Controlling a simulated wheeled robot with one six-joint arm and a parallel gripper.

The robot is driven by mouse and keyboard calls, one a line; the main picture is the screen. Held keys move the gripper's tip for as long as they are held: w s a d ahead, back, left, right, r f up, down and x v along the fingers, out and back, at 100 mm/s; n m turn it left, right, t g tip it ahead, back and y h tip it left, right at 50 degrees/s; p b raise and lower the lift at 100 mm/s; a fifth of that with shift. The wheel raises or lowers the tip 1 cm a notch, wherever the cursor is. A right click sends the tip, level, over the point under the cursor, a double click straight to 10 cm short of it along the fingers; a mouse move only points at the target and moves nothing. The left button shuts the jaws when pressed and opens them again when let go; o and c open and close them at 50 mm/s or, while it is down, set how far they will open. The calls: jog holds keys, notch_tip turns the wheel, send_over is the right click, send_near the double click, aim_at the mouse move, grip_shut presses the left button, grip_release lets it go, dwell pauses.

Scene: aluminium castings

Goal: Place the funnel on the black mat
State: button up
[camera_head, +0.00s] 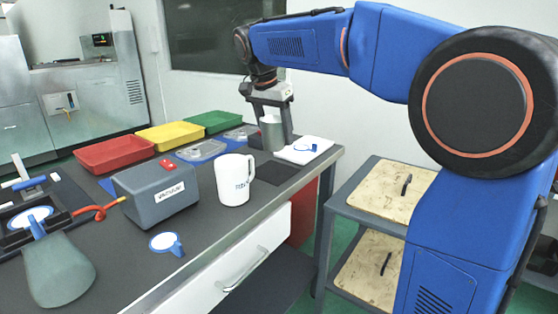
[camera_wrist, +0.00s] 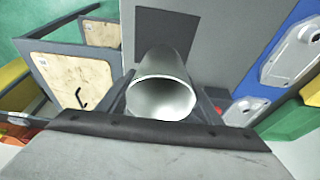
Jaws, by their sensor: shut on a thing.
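The funnel (camera_head: 274,136) is a grey metal piece with a round open mouth, held upright between my gripper's fingers. In the wrist view the funnel (camera_wrist: 161,82) shows its hollow inside. My gripper (camera_head: 270,108) points down over the far end of the table and is shut on the funnel. The black mat (camera_head: 276,173) is a dark square near the table's front edge, just below the funnel in the picture. In the wrist view the black mat (camera_wrist: 166,30) lies beyond the funnel, which overlaps part of it. I cannot tell whether the funnel touches the table.
A white mug (camera_head: 234,182) stands left of the mat, with a grey box (camera_head: 156,196) farther left. Red (camera_head: 115,152), yellow (camera_head: 170,135) and green (camera_head: 212,122) trays line the back. A shelf cart (camera_head: 388,190) stands at right.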

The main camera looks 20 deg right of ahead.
jog(key=shift+f, duration=3.65)
jog(key=o, duration=1.1)
jog(key=shift+f, duration=0.15)
jog(key=v, duration=1.2)
jog(key=shift+s, duration=0.1)
